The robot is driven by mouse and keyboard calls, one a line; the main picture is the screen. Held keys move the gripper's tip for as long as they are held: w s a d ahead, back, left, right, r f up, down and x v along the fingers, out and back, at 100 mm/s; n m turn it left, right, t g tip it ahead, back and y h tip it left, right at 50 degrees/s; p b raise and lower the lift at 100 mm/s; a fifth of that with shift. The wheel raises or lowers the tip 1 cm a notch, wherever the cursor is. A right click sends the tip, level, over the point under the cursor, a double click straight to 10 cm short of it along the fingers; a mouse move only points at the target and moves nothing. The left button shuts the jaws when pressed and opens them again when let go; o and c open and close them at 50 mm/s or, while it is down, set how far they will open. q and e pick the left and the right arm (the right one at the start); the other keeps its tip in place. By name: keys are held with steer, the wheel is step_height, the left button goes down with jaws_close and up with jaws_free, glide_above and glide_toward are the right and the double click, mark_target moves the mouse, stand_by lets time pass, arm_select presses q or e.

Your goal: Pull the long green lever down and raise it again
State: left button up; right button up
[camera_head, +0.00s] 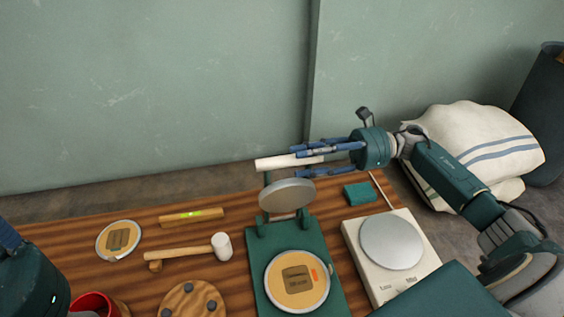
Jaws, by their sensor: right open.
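The green press (256,262) stands at the front middle of the table. Its lever is raised, with a cream crossbar handle (274,164) at the top. A grey round plate (287,194) hangs tilted below the handle, above a round disc with a tan face (297,281) lying on the press base. My right gripper (300,160) reaches in from the right, its blue fingers open about the right end of the handle; whether they touch it is unclear. Part of my left arm (35,288) shows at the lower left; its fingers are mostly out of frame.
Left of the press lie a mallet (190,250), a wooden level (191,217), another disc (119,239), a round wooden board (192,302) and a red cup (92,304). A scale (391,243) and green block (360,193) are right. A striped sack (475,145) stands beyond.

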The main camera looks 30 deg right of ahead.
mark_target(269, 163)
steer(key=x, duration=0.5)
steer(key=shift+a+b, duration=0.25)
steer(key=shift+b, duration=0.1)
jaws_close()
